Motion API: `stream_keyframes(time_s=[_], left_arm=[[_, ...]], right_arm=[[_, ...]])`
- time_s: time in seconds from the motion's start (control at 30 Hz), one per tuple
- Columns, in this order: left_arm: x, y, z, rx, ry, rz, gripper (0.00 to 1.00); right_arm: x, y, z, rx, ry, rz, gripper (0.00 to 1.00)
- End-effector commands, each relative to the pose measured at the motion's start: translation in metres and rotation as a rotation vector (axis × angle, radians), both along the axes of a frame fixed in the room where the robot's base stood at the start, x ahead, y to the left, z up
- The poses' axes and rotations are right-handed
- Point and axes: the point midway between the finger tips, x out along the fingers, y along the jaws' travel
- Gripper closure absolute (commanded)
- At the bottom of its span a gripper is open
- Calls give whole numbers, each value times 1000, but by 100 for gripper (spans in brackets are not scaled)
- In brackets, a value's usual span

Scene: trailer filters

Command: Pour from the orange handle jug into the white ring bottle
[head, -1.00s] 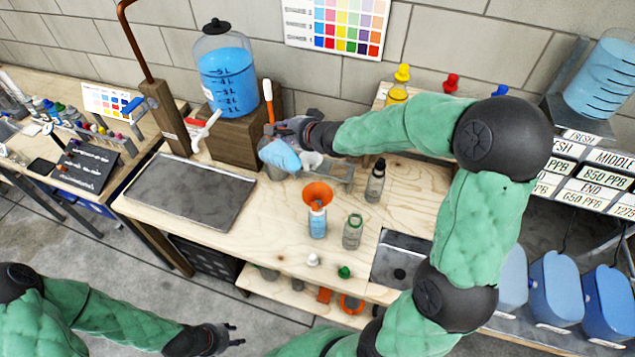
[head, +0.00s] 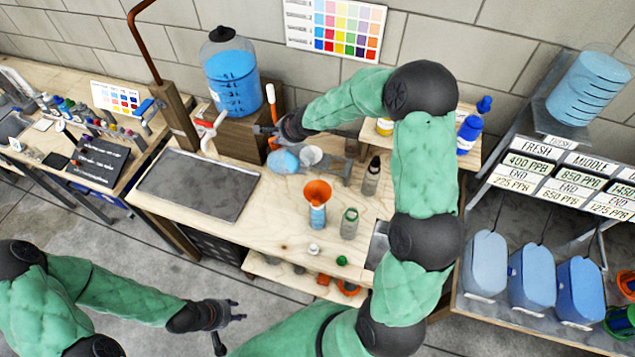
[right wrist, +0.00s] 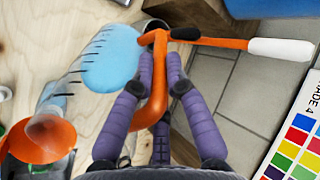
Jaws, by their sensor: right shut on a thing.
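The orange handle jug (right wrist: 112,58) holds blue liquid and has dark graduation marks. My right gripper (right wrist: 155,85) is shut on its orange handle. In the head view, the jug (head: 284,161) is at the back of the workbench, behind and left of the bottles, and my right gripper (head: 290,128) is beside it. An orange funnel (head: 317,190) sits in a bottle with a blue label (head: 318,216). This may be the white ring bottle, but I cannot make out its ring. The funnel (right wrist: 42,138) also shows in the right wrist view. My left gripper (head: 230,313) is open and empty, in front of the bench.
A green-ringed bottle (head: 349,224) and a dark-capped bottle (head: 371,178) stand right of the funnel. A white cap (head: 314,249) and green cap (head: 342,260) lie in front. An orange lever with a white grip (right wrist: 280,48) is close to my right gripper. A grey tray (head: 200,183) lies left.

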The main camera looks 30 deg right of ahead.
Motion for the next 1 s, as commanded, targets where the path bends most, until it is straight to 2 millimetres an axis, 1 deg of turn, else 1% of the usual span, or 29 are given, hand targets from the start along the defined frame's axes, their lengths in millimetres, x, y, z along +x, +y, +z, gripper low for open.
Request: stream_keyframes(time_s=[0.03,0.13,0.2,0.43,1.0], left_arm=[[0,0,10,0,0,0,60],[0,0,19,0,-1,0,60],[0,0,18,0,-1,0,60],[0,0,22,0,0,0,60],[0,0,41,0,0,0,60]], right_arm=[[4,1,6,-7,21,1,100],[9,3,6,-18,71,1,100],[14,3,1,-26,101,0,100],[28,7,-3,-50,203,-1,100],[55,14,-22,-105,442,-2,100]])
